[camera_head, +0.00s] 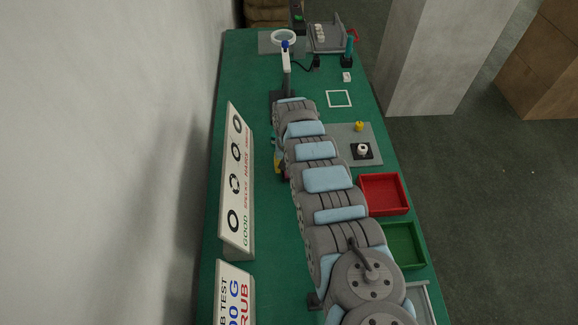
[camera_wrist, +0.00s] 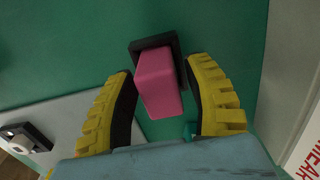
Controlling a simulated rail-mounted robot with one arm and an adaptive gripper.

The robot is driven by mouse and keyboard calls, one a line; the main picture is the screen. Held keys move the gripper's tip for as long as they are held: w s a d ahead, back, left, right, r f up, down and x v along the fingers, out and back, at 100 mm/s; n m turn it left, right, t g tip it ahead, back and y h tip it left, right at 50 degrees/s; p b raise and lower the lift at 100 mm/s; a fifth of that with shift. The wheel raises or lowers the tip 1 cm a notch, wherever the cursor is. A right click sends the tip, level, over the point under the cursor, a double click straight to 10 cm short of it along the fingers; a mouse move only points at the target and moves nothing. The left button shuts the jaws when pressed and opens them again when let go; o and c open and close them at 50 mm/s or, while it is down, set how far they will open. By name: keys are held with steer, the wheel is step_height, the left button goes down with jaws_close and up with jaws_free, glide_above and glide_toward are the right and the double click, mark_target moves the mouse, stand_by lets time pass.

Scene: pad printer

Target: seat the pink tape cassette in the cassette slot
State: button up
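The pink tape cassette (camera_wrist: 158,85) shows in the wrist view as a pink block between my gripper's yellow fingers. Its far end meets a black frame (camera_wrist: 174,43), which looks like the cassette slot; how deep it sits inside I cannot tell. My gripper (camera_wrist: 161,78) is around the cassette, with narrow green gaps showing beside it, so the fingers look open. In the head view my gripper (camera_head: 278,165) shows only as a bit of yellow at the left of my arm. My arm hides the cassette and slot there.
A grey plate (camera_head: 372,134) holds a white part on a black pad and a yellow knob. A red tray (camera_head: 404,190) and a green tray (camera_head: 421,250) lie right of my arm. A sign board (camera_head: 236,185) stands along the left. A magnifier lamp (camera_head: 285,58) stands at the far end.

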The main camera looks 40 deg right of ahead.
steer(key=shift+r, duration=0.2)
steer(key=shift+d+r, duration=0.1)
steer(key=shift+r, duration=0.85)
step_height(320, 180, up, 10)
steer(key=shift+f, duration=0.15)
